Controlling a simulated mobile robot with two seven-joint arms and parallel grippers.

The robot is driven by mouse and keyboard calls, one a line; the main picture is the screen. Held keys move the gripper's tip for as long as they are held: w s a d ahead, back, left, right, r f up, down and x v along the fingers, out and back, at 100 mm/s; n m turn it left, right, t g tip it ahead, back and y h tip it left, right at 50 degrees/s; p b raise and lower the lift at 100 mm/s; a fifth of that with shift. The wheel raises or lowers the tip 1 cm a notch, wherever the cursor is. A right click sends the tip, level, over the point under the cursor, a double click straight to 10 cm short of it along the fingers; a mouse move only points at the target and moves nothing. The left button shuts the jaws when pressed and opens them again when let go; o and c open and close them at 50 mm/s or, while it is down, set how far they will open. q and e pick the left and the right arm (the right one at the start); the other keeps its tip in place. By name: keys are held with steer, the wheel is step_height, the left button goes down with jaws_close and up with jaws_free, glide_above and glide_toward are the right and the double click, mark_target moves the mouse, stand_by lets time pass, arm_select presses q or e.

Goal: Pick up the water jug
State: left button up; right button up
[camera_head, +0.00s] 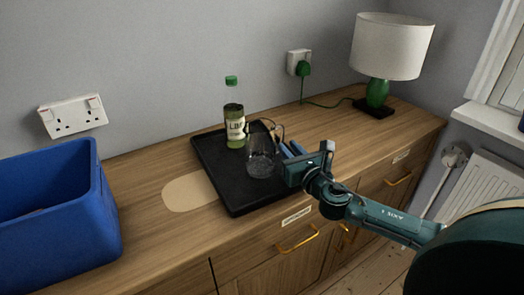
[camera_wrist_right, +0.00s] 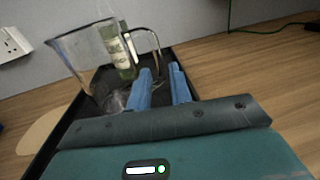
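The water jug (camera_head: 260,163) is clear glass and stands upright on the black tray (camera_head: 226,193) in the head view. Its handle faces my right gripper. My right gripper (camera_head: 290,149) is just right of the jug, its blue fingers pointing at the handle. In the right wrist view the jug (camera_wrist_right: 88,62) is at the left, and its handle (camera_wrist_right: 155,42) shows just beyond the fingertips (camera_wrist_right: 160,72). A gap shows between the fingers, so the gripper is open. I cannot tell whether the handle is between them. My left gripper is not in view.
A green-capped bottle (camera_head: 234,125) stands on the tray behind the jug. A blue crate (camera_head: 60,215) is at the left of the wooden sideboard (camera_head: 150,240), and a lamp (camera_head: 388,55) is at the back right. A beige oval mat (camera_head: 188,191) lies left of the tray.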

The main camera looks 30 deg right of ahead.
steer(key=shift+w+d, duration=0.1)
steer(key=shift+w, duration=1.15)
steer(key=shift+c, duration=0.4)
jaws_close()
steer(key=shift+r, duration=0.1)
